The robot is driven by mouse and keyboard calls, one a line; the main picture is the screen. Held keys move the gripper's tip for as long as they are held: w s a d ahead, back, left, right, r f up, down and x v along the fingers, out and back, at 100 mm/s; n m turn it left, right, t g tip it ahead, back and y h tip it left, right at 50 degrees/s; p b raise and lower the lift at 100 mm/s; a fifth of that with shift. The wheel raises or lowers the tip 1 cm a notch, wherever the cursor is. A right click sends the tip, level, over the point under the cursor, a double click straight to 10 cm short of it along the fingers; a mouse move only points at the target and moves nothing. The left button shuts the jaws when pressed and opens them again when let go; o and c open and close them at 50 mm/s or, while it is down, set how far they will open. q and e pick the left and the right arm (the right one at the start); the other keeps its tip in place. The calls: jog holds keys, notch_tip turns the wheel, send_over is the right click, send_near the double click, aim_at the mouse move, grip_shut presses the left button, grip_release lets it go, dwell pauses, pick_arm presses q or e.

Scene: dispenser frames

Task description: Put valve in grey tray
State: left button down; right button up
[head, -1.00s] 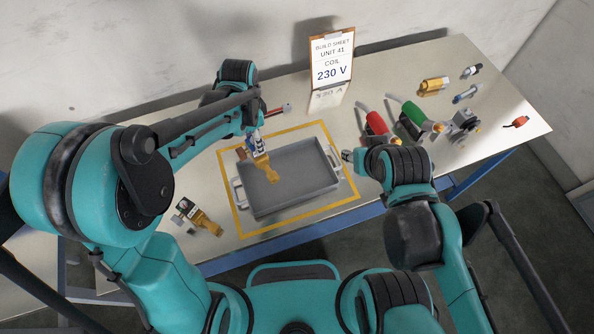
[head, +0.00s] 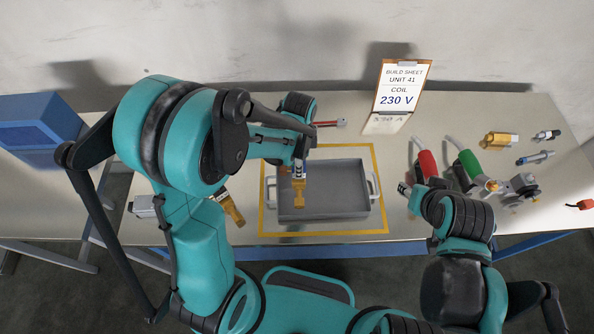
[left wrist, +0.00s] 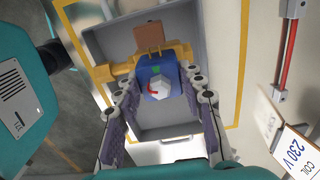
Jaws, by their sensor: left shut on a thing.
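A valve with a brass body (head: 299,198) and a blue top hangs below my left gripper (head: 299,172). My left gripper is shut on it, over the left part of the grey tray (head: 330,212). In the left wrist view the valve's blue top with a white hex knob (left wrist: 160,87) lies between the fingers, with the brass body behind it. The tray looks empty otherwise. I cannot tell the exact gap between valve and tray floor. My right gripper (head: 404,189) is right of the tray, and its fingers are too small to read.
Another brass valve (head: 234,211) lies left of the tray, partly hidden by my left arm. A build sheet (head: 402,87) reading 230 V stands behind. A blue bin (head: 40,125) is far left.

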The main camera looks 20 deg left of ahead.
aim_at(299, 183)
pick_arm(q)
jog(key=shift+w+a+f, duration=0.2)
jog(key=shift+a+f, duration=0.15)
jog(key=shift+a, duration=0.2)
jog(key=shift+f+b, duration=0.55)
jog(key=shift+f, duration=1.45)
jog(key=c, duration=0.9)
grip_release()
jog(key=shift+f, duration=0.1)
